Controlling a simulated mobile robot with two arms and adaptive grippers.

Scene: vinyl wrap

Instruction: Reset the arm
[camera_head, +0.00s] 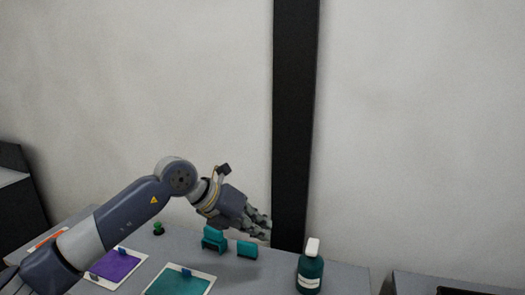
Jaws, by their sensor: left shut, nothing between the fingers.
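My left arm comes in from the lower left, rises to a bent wrist and points down to the right. My left gripper (259,224) is shut and empty, held above the back part of the grey table (345,281). It is apart from the teal blocks below it and from the bottle to its right. My right arm and gripper are not in view.
Teal blocks (247,249) stand below the gripper. A teal bottle with a white cap (310,272) stands to the right. A purple sheet (115,265), a teal sheet (178,283) and a small green knob (158,229) are at left. A black post (295,120) rises behind.

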